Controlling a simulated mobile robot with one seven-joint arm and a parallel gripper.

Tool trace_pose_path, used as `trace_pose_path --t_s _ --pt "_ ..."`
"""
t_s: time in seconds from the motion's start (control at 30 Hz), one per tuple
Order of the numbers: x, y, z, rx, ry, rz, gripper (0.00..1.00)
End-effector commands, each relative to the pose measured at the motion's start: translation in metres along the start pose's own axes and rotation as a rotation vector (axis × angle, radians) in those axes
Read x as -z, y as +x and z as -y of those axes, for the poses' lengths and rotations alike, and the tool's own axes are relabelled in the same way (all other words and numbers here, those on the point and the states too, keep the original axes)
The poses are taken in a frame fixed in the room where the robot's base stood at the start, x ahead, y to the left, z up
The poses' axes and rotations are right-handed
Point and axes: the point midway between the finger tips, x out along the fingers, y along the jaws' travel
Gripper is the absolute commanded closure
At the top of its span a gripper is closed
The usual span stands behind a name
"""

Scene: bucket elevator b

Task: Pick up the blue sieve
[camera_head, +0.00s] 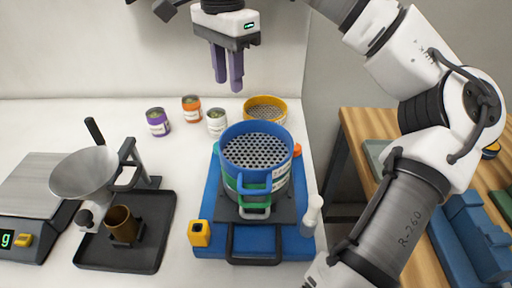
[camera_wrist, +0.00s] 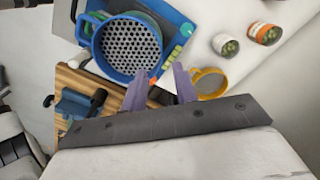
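The blue sieve (camera_head: 228,165) is a round ring with a perforated grey floor, on top of a stack in the head view. Its blue loop handle (camera_head: 254,190) points to the front. A green-handled sieve (camera_head: 255,206) shows below it. In the wrist view the blue sieve (camera_wrist: 155,62) lies up and left of the fingertips, its handle to the left. My gripper (camera_head: 229,86) hangs above and behind the stack, slightly left of it, clear of the sieve. In the wrist view my gripper (camera_wrist: 160,72) has its two purple fingers apart with nothing between them.
The stack stands on a blue shaker base (camera_head: 209,225). A yellow sieve (camera_head: 281,102) and several small labelled cans (camera_head: 158,122) stand behind. A funnel stand (camera_head: 85,175) on a black tray and a scale (camera_head: 38,205) are left. A white bottle (camera_head: 311,216) is at right.

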Motion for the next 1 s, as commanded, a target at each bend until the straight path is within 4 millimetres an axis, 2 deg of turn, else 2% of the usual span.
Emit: trace_pose_path --t_s 0.1,0.3,0.57,0.8,1.0 --pt "-0.001 0.025 0.001 0.001 -0.006 0.005 0.71" --pt "-0.001 0.057 0.001 0.003 -0.005 0.003 0.71" --pt "-0.001 0.074 0.0 0.004 -0.004 0.001 0.71" --pt "-0.001 0.11 -0.001 0.003 -0.005 0.001 0.71" --pt "-0.001 0.119 0.0 0.005 -0.006 0.0 0.71"
